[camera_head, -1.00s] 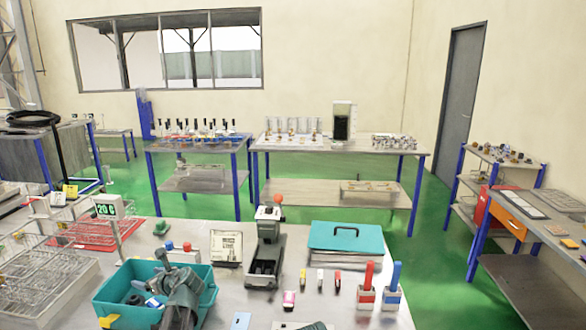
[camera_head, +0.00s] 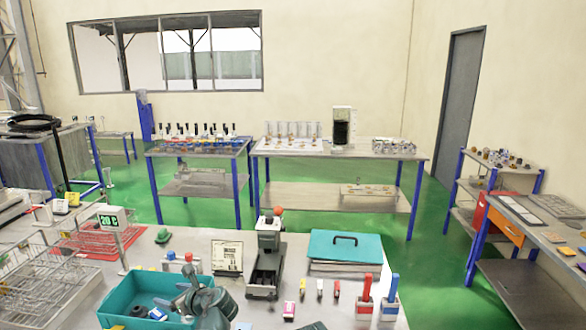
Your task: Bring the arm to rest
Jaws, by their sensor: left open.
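My left gripper (camera_head: 188,290), grey-green with its arm link, is over the right part of a teal bin (camera_head: 118,312) at the bottom of the head view. It is open, and I see nothing held in it. The bin holds a few small dark and blue parts, and my arm hides part of its inside. My right gripper cannot be made out; a small dark shape at the bottom edge is too cut off to name.
A black press-like device (camera_head: 266,262) with a red knob stands on the near table, beside a teal folder (camera_head: 346,246). Red and blue handled holders (camera_head: 389,305) stand at the right. Wire baskets (camera_head: 45,280) fill the left. Green floor separates the tables.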

